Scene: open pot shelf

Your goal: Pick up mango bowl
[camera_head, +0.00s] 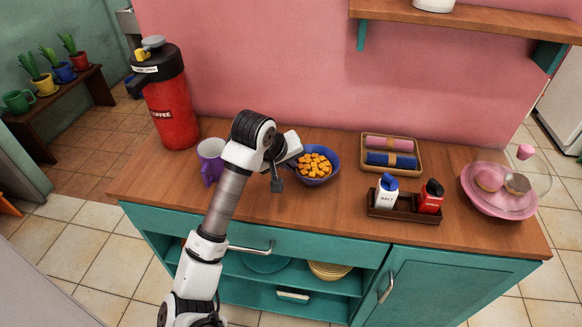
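The mango bowl (317,180) is a blue bowl filled with orange mango cubes, standing upright on the wooden counter near its middle. My gripper (277,184) is just left of the bowl, close to its left rim. My arm hides part of the gripper and the bowl's left edge. I cannot tell whether the fingers touch the bowl, or whether they are open or shut.
A purple mug (210,161) stands left of my arm, with a red coffee dispenser (170,108) behind it. Right of the bowl are a basket (419,170) of rolled cloths, a salt-shaker tray (404,213) and a pink plate (500,206) under a clear dome. Counter in front of the bowl is clear.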

